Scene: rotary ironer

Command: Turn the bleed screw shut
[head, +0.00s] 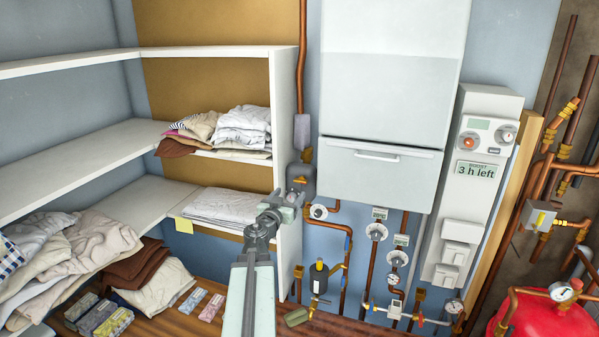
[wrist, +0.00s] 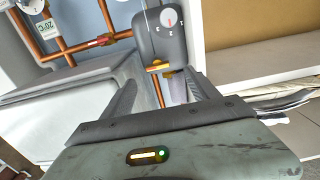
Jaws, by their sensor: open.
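No part can be told for certain as the bleed screw; it is too small or hidden. A grey unit (head: 302,172) with brass fittings stands on the wall beside the shelf edge. It also shows in the wrist view (wrist: 165,48), with a white dial (wrist: 169,18) bearing a red mark. Brass pieces (wrist: 158,67) sit beside the dial, toward the fingers. My gripper (head: 286,198) appears just in front of this unit in the head view. Contact with the unit cannot be told.
A white cabinet (head: 385,130) hangs right of the unit. Copper pipes (head: 348,250) with gauges run below it. Shelves with folded laundry (head: 240,128) stand at left. A black canister with a yellow cap (head: 319,279) is below. A red tank (head: 550,318) stands at lower right.

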